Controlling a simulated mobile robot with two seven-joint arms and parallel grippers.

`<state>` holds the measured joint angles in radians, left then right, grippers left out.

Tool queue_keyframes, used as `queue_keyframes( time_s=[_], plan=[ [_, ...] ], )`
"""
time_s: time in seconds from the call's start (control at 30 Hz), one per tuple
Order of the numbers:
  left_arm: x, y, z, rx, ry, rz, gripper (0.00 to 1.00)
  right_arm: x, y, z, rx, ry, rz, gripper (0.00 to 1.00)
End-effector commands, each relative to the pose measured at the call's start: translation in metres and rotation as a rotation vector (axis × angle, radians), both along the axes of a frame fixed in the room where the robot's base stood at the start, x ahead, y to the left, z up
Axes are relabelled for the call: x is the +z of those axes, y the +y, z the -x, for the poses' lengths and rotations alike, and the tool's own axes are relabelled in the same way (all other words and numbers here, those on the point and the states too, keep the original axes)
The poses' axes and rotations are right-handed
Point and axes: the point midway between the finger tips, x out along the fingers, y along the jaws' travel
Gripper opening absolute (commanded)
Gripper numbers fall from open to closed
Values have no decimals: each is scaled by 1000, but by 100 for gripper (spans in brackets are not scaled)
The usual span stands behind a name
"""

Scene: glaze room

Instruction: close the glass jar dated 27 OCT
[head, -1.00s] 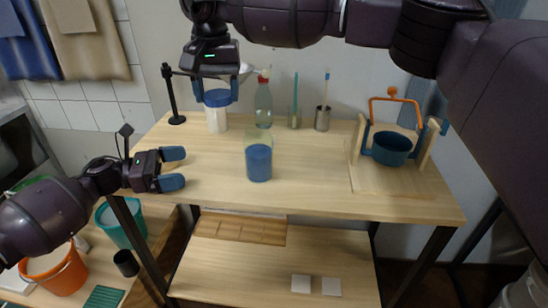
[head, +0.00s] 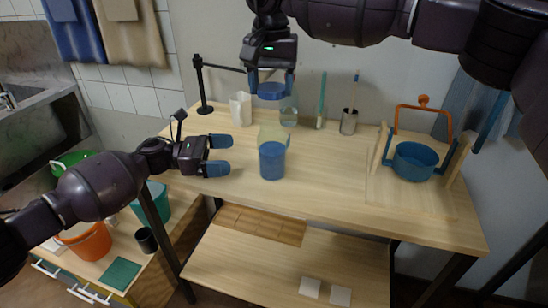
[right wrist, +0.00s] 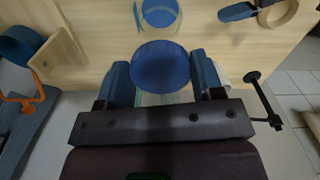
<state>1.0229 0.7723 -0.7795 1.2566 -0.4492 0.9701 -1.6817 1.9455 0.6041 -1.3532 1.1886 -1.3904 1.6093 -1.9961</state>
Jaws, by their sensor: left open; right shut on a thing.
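A clear glass jar (head: 272,160) with blue contents stands upright on the table; no date on it is readable. Its top shows no lid, and it also appears in the right wrist view (right wrist: 160,14). My right gripper (head: 271,88) is shut on a round blue lid (head: 271,92), held in the air above and behind the jar. The lid sits between the fingers in the right wrist view (right wrist: 160,67). My left gripper (head: 219,155) is open and empty, left of the jar, its fingers pointing toward it without touching.
A white container (head: 241,110) and a clear bottle (head: 289,117), partly hidden, stand behind the jar. Brushes in a metal cup (head: 348,122) are at the back. A blue pot (head: 413,160) sits in a wooden stand at right. The front of the tabletop is clear.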

Motion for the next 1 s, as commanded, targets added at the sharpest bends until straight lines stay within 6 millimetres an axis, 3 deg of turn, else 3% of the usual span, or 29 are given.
queue_keyframes(
  time_s=[0.27, 0.7, 1.0],
  plan=[
    [0, -13, -1, -2, 0, 1, 100, 0, 0, 0, 0, 0, 0, 36],
    [1, -81, -5, -1, -1, 2, 100, 0, 0, 0, 0, 0, 0, 36],
    [0, -114, -7, -1, 0, 0, 100, 0, 0, 0, 0, 0, 0, 36]
  ],
)
